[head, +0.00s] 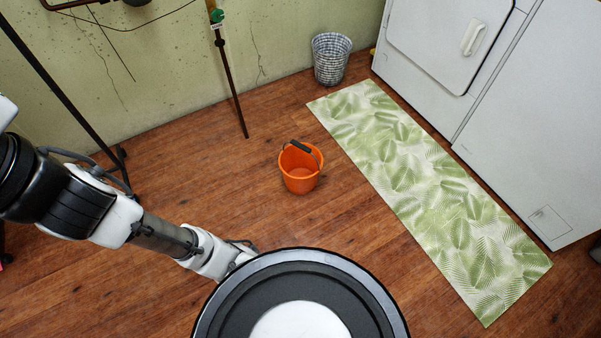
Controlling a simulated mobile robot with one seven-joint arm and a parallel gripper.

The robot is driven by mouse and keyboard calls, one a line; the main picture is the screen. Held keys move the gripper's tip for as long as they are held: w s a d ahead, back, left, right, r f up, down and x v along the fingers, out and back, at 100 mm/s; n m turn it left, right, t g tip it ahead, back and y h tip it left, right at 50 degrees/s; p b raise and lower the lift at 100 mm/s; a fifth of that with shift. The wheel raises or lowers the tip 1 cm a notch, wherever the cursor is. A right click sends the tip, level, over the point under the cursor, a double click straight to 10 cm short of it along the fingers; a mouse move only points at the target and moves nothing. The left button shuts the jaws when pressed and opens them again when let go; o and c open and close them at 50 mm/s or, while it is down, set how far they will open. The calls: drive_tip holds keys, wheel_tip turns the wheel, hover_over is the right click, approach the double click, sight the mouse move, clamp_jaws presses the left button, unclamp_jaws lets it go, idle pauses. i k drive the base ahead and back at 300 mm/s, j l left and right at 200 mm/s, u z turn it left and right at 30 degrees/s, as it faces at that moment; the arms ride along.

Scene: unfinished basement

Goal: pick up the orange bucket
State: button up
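The orange bucket (300,177) stands upright on the wooden floor near the middle of the head view. Its dark handle grip rests up at the back of the rim, and its inside looks empty. My arm reaches in from the left and runs down toward the round top of my own body. The end of the arm is hidden behind that round part, so my gripper does not show. Nothing of my arm touches the bucket.
A leaf-patterned mat (430,200) lies to the right of the bucket. A grey wicker basket (331,60) stands by the wall, and white appliances (450,50) line the right. A thin pipe (230,85) comes down behind the bucket. The floor (190,170) left of the bucket is clear.

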sight(300, 164)
drive_tip(key=z, duration=0.45)
drive_tip(key=i+j+z, duration=0.8)
drive_tip(key=i+j, duration=0.45)
drive_tip(key=j, duration=0.15)
